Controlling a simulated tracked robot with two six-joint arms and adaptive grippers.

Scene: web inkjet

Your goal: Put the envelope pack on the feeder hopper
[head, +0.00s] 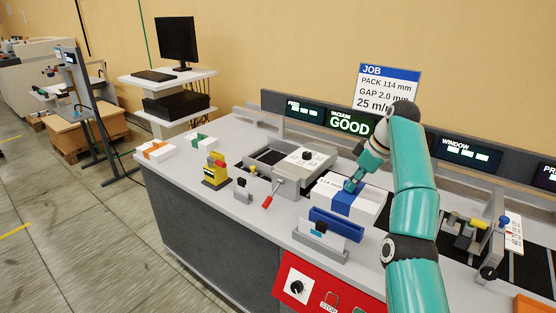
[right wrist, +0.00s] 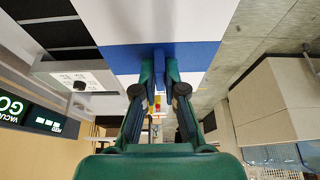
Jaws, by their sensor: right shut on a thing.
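The envelope pack (head: 370,203) is a white block with a blue band, marked 114 mm on top. It lies level at the middle right of the head view, behind a blue-and-white upright piece. My right gripper (head: 350,186) points down at the blue band and is shut on it. In the right wrist view the fingers (right wrist: 159,80) meet the blue band of the pack (right wrist: 115,20). I cannot tell whether the pack touches the counter. The feeder hopper seems to be the dark recess (head: 267,157) left of the pack, under the FEED display. My left gripper is not in view.
A yellow device (head: 215,172) and packs with orange (head: 156,150) and green (head: 199,142) bands are farther left. A red control panel (head: 315,289) is in front.

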